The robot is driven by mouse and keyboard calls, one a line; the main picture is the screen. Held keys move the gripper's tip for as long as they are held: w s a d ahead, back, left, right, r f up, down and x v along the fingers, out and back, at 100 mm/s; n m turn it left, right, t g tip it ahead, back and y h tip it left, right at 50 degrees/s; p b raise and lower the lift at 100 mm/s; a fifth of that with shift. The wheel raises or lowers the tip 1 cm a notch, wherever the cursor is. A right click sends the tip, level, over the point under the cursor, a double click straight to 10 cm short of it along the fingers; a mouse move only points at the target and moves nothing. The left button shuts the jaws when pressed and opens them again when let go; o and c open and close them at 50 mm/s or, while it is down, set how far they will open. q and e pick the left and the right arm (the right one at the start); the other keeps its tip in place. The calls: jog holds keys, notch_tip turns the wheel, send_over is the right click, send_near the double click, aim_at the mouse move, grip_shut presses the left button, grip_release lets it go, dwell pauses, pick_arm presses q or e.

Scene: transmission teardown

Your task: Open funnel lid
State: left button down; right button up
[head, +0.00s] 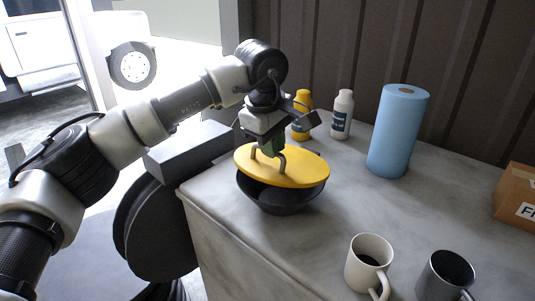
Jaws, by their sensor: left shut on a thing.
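My left gripper (268,151) comes down from above and is shut on the lid's handle. The gripper's fingertips are partly hidden behind the handle. The funnel stands on the grey worktop near its left edge. My right gripper is not in view.
A blue paper roll (398,132), a yellow bottle (301,115) and a white bottle (342,114) stand behind. A white mug (367,262) and a dark mug (443,277) stand in front. A cardboard box (516,198) is at the right. The worktop's middle is clear.

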aim_at(281, 164)
pick_arm(q)
jog(key=w+d+r+p, duration=0.2)
jog(key=w+r+p, duration=0.1)
jog(key=r+p, duration=0.2)
jog(key=shift+w+d+r, duration=0.2)
jog(key=shift+w+d, duration=0.15)
jog(key=shift+d, duration=0.05)
jog(key=shift+f, duration=0.1)
